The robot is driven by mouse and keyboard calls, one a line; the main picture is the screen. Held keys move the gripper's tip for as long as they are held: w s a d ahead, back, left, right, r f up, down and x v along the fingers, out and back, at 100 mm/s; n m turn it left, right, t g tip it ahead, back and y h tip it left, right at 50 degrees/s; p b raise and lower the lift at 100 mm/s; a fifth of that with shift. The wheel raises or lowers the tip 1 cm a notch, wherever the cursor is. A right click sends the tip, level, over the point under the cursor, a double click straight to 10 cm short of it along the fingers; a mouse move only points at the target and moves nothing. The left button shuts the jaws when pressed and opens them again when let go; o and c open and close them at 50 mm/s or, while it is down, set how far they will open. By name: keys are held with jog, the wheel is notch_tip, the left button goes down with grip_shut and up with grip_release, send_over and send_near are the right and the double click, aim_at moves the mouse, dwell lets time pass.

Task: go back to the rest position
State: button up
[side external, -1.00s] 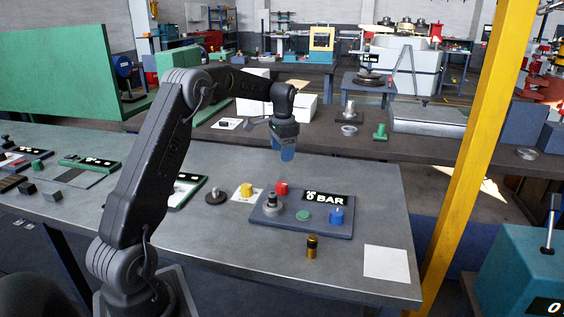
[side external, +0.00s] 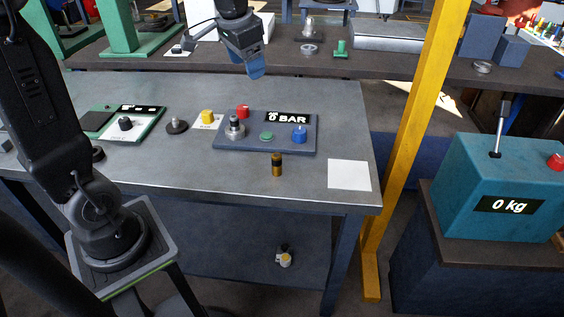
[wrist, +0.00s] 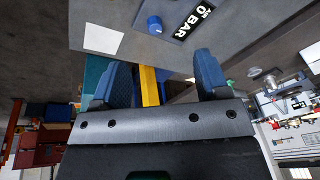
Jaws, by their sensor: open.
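My gripper (side external: 256,70) hangs in the air behind and above the pressure panel (side external: 222,144) in the side view, pointing down, with clear space below it. In the wrist view my gripper (wrist: 163,72) shows two blue fingers spread wide apart with nothing between them. The panel carries a red button (side external: 242,112), a black-and-grey knob (side external: 234,128), a green button (side external: 267,136), a blue knob (side external: 299,134) and a display (side external: 288,118) reading 0 BAR. The blue knob (wrist: 154,23) and display (wrist: 187,22) also show in the wrist view.
A brass-and-black cylinder (side external: 277,166) and white sheet (side external: 349,175) are on the bench front. A yellow block (side external: 207,116) and dark round knob (side external: 176,126) are left of the panel. A yellow post (side external: 409,130) and teal scale (side external: 500,190) reading 0 kg stand right.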

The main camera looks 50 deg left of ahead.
jog(key=s+d+f+t, duration=0.1)
jog(key=s+d, duration=0.5)
jog(key=s, duration=0.2)
jog(key=s+d+f+t+h, duration=0.1)
jog(key=s+d+f+t, duration=0.1)
jog(key=s+d, duration=0.4)
jog(key=s, duration=0.3)
jog(key=shift+s+n, duration=0.2)
jog(key=shift+n, duration=0.2)
